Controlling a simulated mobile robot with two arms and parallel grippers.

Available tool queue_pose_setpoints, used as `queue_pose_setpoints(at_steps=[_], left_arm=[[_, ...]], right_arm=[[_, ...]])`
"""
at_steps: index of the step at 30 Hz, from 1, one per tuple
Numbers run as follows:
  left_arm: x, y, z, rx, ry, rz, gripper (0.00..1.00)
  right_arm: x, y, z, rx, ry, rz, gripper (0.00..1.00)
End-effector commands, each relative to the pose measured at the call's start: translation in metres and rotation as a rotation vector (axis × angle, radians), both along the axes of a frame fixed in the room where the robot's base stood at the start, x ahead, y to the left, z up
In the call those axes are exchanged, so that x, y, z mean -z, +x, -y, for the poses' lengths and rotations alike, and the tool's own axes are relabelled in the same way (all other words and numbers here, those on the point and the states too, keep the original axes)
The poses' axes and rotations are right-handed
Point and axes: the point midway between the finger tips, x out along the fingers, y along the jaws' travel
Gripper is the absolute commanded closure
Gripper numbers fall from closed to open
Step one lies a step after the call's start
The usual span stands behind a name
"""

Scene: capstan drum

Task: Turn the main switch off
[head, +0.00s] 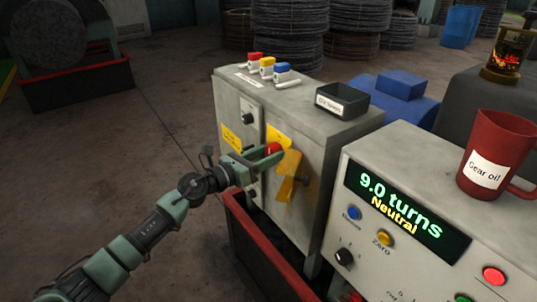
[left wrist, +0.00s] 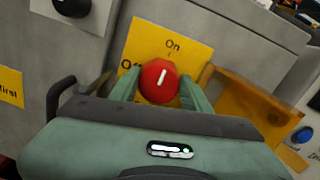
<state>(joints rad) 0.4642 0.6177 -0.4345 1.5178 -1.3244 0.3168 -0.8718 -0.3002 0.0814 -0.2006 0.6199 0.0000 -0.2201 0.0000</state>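The main switch is a red round knob (head: 274,148) on the front of the grey cabinet (head: 309,150), over a yellow label (head: 283,132). In the left wrist view the knob (left wrist: 160,82) shows close up, its white pointer line towards the word "On"; "Off" at the label's left is partly covered. My left gripper (head: 268,155) is at the knob, its green fingers (left wrist: 161,92) one on each side of it. I see no clear gap, but cannot tell whether they press on it. My right gripper is not in view.
A black knob (head: 248,118) is on the cabinet's left. A console (head: 437,188) reads "9.0 turns Neutral", with a red jug (head: 497,148) on top. A red-rimmed tray (head: 259,245) lies below.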

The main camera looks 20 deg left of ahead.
Motion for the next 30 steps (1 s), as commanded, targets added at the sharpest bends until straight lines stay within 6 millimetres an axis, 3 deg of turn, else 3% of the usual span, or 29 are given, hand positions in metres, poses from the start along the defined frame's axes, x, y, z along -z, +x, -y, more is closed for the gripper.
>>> queue_pose_setpoints(at_steps=[14, 30], left_arm=[[-0.003, 0.0, -0.001, -0.002, -0.079, -0.061, 0.93], [-0.005, 0.002, -0.003, -0.003, -0.455, -0.353, 0.93]], right_arm=[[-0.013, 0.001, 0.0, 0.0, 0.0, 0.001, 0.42], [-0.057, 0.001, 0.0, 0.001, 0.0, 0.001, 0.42]])
